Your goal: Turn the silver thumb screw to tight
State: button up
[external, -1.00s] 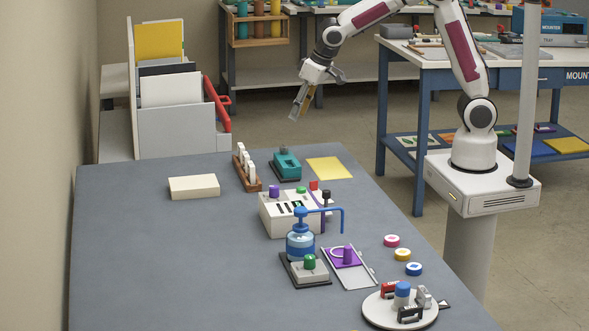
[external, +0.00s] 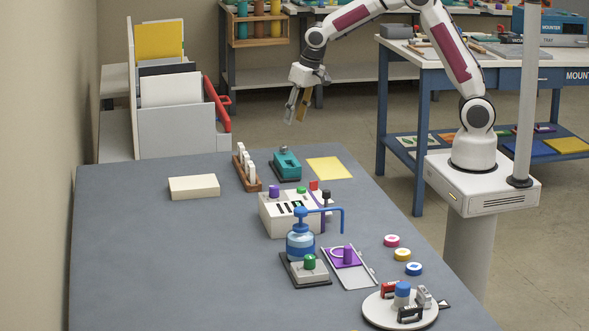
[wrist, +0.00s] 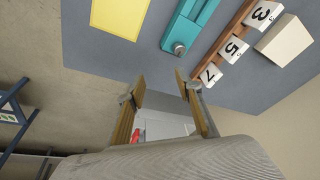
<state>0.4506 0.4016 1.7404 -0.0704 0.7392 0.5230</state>
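The silver thumb screw (wrist: 179,48) shows in the wrist view as a small grey knob at the near end of a teal device (wrist: 192,22). In the external view the teal device (external: 287,166) sits at the table's far end, with the small grey knob (external: 283,149) at its back. My gripper (external: 296,113) is in the air above and beyond that end of the table, apart from the screw. Its fingers (wrist: 160,85) are spread with nothing between them. How tight the screw is cannot be told.
A brown rack with numbered white tiles (wrist: 233,48) stands beside the teal device, and a yellow sheet (external: 329,168) lies on its other side. A cream block (external: 194,187) lies to the left. A white box with knobs (external: 290,215) stands in front. The table's left part is clear.

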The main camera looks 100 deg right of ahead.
aim_at(284, 150)
jog(key=w+a+m+y, duration=0.1)
jog(key=w+m+y, duration=0.1)
jog(key=y, duration=0.1)
jog(key=shift+w+a+r, duration=0.1)
jog(key=shift+a+r, duration=0.1)
jog(key=shift+a, duration=0.2)
jog(key=shift+f, duration=0.1)
jog(key=shift+x, duration=3.75)
jog(key=shift+c, duration=0.4)
grip_shut()
